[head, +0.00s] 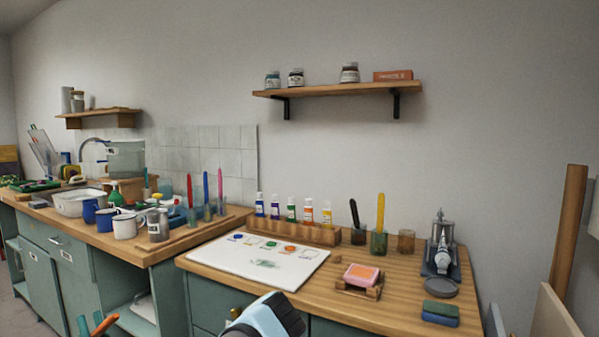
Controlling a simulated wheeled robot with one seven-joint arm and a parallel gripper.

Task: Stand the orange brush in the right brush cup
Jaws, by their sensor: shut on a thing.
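I cannot make out my gripper; only a light blue and black part of my arm shows at the bottom middle. I see no orange brush for certain; orange stick-like shapes (105,325) are cut off at the bottom left, and I cannot tell what they are. On the right worktop (210,262) stand three cups in a row. The left cup (359,237) holds a dark brush. The middle cup (379,243) holds an upright yellow brush (381,211). The right brownish cup (406,241) has nothing standing out of it.
Paint tubes in a wooden rack (292,232) stand left of the cups. A white palette board (258,262), a pink sponge on a wooden stand (361,275), a metal device (441,250) and a green-blue sponge (440,313) lie around. Mugs and more brushes crowd the left counter.

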